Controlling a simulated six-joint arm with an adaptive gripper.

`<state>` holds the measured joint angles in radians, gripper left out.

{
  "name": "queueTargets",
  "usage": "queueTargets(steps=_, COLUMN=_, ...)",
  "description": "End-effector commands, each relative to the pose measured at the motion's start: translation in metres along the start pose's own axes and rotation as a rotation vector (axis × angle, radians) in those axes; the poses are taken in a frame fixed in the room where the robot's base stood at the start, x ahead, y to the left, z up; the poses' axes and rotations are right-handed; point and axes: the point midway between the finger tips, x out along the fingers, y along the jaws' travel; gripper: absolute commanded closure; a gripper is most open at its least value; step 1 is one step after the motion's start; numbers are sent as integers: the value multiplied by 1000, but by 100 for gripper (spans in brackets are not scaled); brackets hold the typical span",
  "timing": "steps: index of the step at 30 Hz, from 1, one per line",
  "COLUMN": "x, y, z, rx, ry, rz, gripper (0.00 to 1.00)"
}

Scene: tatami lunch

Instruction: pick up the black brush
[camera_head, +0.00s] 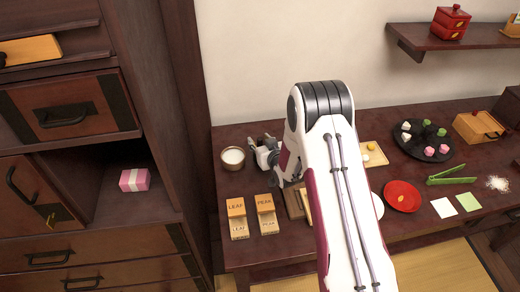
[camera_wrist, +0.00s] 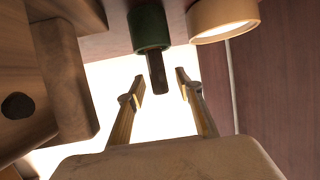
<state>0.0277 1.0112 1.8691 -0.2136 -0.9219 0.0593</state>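A dark, narrow stick (camera_wrist: 157,72), perhaps the black brush, extends from a dark green cylindrical holder (camera_wrist: 149,28) in the wrist view. My gripper (camera_wrist: 160,80) is open, with one finger on each side of the stick's end in the picture. Gaps show between the stick and both fingers, and I cannot tell how far the stick reaches between them in depth. In the head view my gripper (camera_head: 264,152) is low at the back left of the table. I cannot make out the brush or the holder there; my arm hides that area.
A tan bowl (camera_wrist: 222,18) with white contents is close beside the holder; it also shows in the head view (camera_head: 233,158). LEAF and PEAK boxes (camera_head: 237,209) stand in front. A wooden block (camera_wrist: 66,75) is at the wrist view's left. A tall cabinet (camera_head: 70,200) stands left.

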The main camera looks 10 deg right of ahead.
Motion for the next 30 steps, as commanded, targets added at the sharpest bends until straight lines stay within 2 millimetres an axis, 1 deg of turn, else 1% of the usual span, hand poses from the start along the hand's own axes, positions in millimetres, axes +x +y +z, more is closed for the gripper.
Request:
queueTargets(steps=10, x=0, y=0, z=0, rx=0, ry=0, rz=0, gripper=65)
queueTargets(steps=11, x=0, y=0, z=0, rx=0, ry=0, rz=0, gripper=70)
queueTargets(steps=12, x=0, y=0, z=0, rx=0, ry=0, rz=0, gripper=80)
queueTargets(steps=14, x=0, y=0, z=0, rx=0, ry=0, rz=0, gripper=96)
queueTargets(steps=15, x=0, y=0, z=0, rx=0, ry=0, rz=0, gripper=100)
queueTargets(steps=30, x=-1, y=0, z=-3, rx=0, ry=1, rz=0, gripper=100)
